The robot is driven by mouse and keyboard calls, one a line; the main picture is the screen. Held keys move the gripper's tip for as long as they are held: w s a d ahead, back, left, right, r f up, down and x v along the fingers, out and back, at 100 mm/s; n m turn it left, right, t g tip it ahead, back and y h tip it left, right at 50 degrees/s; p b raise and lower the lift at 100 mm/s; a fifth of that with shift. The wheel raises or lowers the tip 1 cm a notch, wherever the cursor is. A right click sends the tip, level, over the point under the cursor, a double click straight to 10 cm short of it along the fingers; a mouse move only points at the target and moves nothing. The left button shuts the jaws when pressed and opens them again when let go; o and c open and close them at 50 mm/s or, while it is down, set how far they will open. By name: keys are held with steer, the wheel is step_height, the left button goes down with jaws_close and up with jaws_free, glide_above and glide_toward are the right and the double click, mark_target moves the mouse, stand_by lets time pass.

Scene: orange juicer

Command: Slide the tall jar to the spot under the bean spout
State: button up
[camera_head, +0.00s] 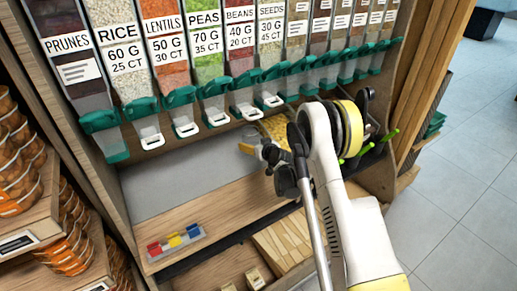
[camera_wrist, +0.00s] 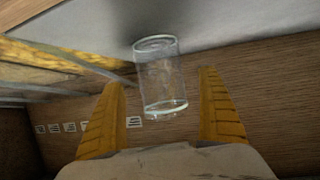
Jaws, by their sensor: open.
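A clear, empty-looking glass jar (camera_wrist: 160,75) shows in the wrist view, between and beyond the two yellow fingers of my gripper (camera_wrist: 162,78). The fingers are open, with a gap on each side of the jar. In the head view my gripper (camera_head: 262,148) is low in front of the grey back panel, below the row of spouts. The jar cannot be made out there; my arm covers much of that area. The bean bin (camera_head: 241,62) is labelled BEANS, and its spout (camera_head: 249,110) with a white tab hangs below it, up and left of my gripper.
More bins with green-handled spouts (camera_head: 181,97) line both sides. The wooden shelf (camera_head: 195,212) is clear left of my gripper, apart from a small tray of coloured blocks (camera_head: 175,240) near its front edge. Stacked orange jars (camera_head: 18,150) stand at far left.

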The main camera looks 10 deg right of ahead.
steer(key=shift+b+x, duration=0.6)
steer(key=shift+x, duration=1.6)
steer(key=c, duration=1.5)
